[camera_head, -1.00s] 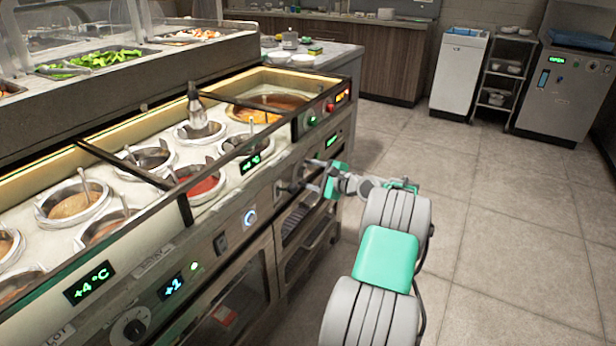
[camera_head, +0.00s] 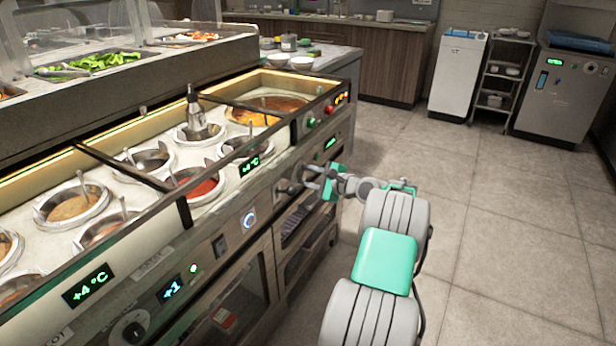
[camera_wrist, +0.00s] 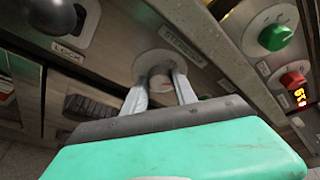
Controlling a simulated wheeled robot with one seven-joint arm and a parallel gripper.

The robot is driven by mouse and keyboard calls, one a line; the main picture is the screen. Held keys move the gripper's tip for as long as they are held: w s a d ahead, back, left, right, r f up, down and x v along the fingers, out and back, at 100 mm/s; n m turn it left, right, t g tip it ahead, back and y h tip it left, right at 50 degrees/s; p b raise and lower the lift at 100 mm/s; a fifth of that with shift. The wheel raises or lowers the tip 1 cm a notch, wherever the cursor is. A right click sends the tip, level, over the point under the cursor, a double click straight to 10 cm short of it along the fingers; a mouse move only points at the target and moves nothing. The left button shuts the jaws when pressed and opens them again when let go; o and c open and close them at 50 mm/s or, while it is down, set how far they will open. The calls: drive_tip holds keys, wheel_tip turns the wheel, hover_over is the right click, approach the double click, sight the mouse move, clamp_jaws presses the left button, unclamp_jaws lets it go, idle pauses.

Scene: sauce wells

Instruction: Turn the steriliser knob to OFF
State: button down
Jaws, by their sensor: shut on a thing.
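The fingers hide part of the knob, and I cannot read any position marks. In the head view my gripper (camera_head: 304,184) is at the front panel below a green display, and the knob is mostly hidden there.
A green button (camera_wrist: 275,37) and a red button (camera_wrist: 293,78) sit to the right on the panel. A dark knob (camera_wrist: 52,14) labelled LOCK is at upper left. Sauce wells (camera_head: 72,207) fill the counter top. The tiled floor (camera_head: 510,240) at right is clear.

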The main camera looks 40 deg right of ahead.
idle(0.3)
drive_tip(key=n+t+b, duration=0.1)
drive_tip(key=n, duration=0.1)
drive_tip(key=f+n+h+b, duration=0.1)
drive_tip(key=n+b, duration=0.1)
drive_tip(key=shift+a+n+t, duration=0.15)
drive_tip(key=shift+n+t, duration=0.15)
drive_tip(key=shift+t, duration=0.1)
drive_tip(key=n+t+b, duration=0.1)
drive_tip(key=n+b, duration=0.1)
drive_tip(key=b, duration=0.1)
drive_tip(key=shift+s+n, duration=0.1)
drive_tip(key=shift+n, duration=0.2)
drive_tip(key=shift+n+b, duration=0.5)
drive_tip(key=shift+b, duration=0.25)
drive_tip(key=shift+r, duration=0.1)
drive_tip(key=c, duration=1)
unclamp_jaws()
